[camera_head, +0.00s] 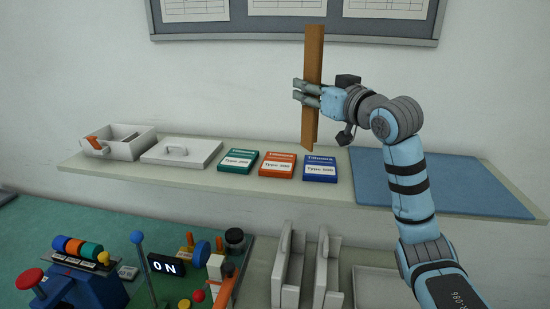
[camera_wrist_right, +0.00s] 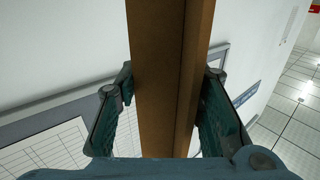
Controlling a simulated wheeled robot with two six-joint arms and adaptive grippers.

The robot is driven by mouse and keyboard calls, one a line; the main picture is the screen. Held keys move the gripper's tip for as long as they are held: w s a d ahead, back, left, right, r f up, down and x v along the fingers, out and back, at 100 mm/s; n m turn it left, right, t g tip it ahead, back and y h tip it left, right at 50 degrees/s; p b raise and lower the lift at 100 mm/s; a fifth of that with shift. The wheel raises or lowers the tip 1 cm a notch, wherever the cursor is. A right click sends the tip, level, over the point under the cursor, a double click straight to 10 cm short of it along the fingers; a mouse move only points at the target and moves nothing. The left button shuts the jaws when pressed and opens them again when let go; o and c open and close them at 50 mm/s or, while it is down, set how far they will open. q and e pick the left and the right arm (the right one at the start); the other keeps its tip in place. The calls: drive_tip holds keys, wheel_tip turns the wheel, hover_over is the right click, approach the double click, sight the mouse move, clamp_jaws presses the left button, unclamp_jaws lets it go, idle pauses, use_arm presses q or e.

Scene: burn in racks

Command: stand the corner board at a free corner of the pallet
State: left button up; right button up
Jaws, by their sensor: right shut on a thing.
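The corner board (camera_head: 313,60) is a long brown angled strip, held upright in the air in front of the wall. My right gripper (camera_head: 308,93) is shut on it around its middle, above the shelf. In the right wrist view the corner board (camera_wrist_right: 165,80) runs between the two fingers of my right gripper (camera_wrist_right: 170,105). The board's lower end is near the shelf's height in the head view; I cannot tell how far it is from the shelf. No pallet can be made out in these views. My left gripper is not in view.
A shelf (camera_head: 215,182) carries a grey open box (camera_head: 125,150), a lidded tray (camera_head: 181,153), three labelled boxes (camera_head: 277,164) and a blue mat (camera_head: 455,185). Below are a green bench (camera_head: 30,240) with coloured fixtures and upright grey holders (camera_head: 290,270). A framed board (camera_head: 240,28) hangs behind.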

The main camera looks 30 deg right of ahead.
drive_tip(key=w+d+r+m+h+p, duration=0.2)
drive_tip(key=d+r, duration=0.3)
drive_tip(key=d, duration=0.2)
drive_tip(key=w+d+r+m+h+p, duration=0.1)
drive_tip(key=w+d+r+h+p, duration=0.15)
drive_tip(key=d+r, duration=0.45)
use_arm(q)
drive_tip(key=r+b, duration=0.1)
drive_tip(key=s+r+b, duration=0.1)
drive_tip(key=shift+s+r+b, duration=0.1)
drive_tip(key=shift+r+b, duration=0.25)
use_arm(e)
wheel_tip(320, 180, down, 21)
drive_tip(key=shift+d, duration=0.4)
drive_tip(key=shift+w+f, duration=0.1)
drive_tip(key=shift+f, duration=0.1)
drive_tip(key=o, duration=1.1)
drive_tip(key=shift+o, duration=0.3)
drive_tip(key=shift+r, duration=0.15)
